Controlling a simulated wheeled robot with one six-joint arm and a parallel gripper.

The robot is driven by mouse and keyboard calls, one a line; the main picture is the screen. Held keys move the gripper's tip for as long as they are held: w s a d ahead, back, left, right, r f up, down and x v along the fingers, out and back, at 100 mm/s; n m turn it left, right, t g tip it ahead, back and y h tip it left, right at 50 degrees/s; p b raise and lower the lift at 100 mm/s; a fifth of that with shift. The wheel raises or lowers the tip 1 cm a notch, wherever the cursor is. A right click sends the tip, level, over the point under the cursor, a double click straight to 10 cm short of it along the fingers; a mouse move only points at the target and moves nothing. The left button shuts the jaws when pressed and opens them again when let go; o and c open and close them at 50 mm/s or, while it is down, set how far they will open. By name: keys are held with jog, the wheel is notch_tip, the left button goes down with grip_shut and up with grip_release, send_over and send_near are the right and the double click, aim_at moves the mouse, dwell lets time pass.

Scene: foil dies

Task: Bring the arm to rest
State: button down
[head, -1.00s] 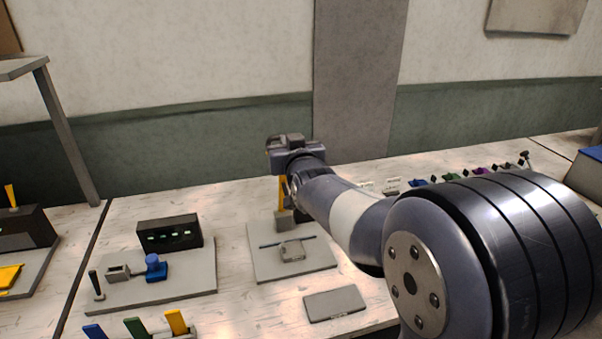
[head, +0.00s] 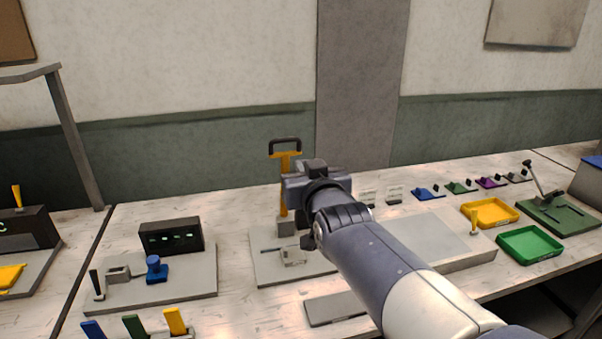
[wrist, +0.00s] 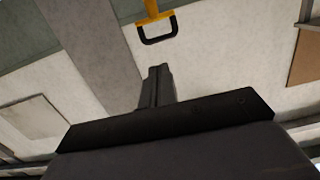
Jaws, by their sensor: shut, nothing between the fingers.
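My gripper (wrist: 157,85) shows in the wrist view with its fingers together and nothing between them. In the head view my arm reaches from the lower right to the middle of the workbench (head: 240,210), and the wrist end stands above the bench, pointing away, so the fingers are mostly hidden there. Just left of and behind the wrist stands a yellow post with a black loop handle (head: 285,147). The handle also shows in the wrist view (wrist: 158,36), apart from the fingertips.
The handle's grey base plate (head: 265,268) and a flat grey plate (head: 335,308) lie near my forearm. A yellow tray (head: 490,212), a green tray (head: 530,243) and small coloured dies (head: 427,193) are at right. A black box (head: 171,236) stands at left.

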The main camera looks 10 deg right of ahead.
jog(key=shift+s, duration=0.3)
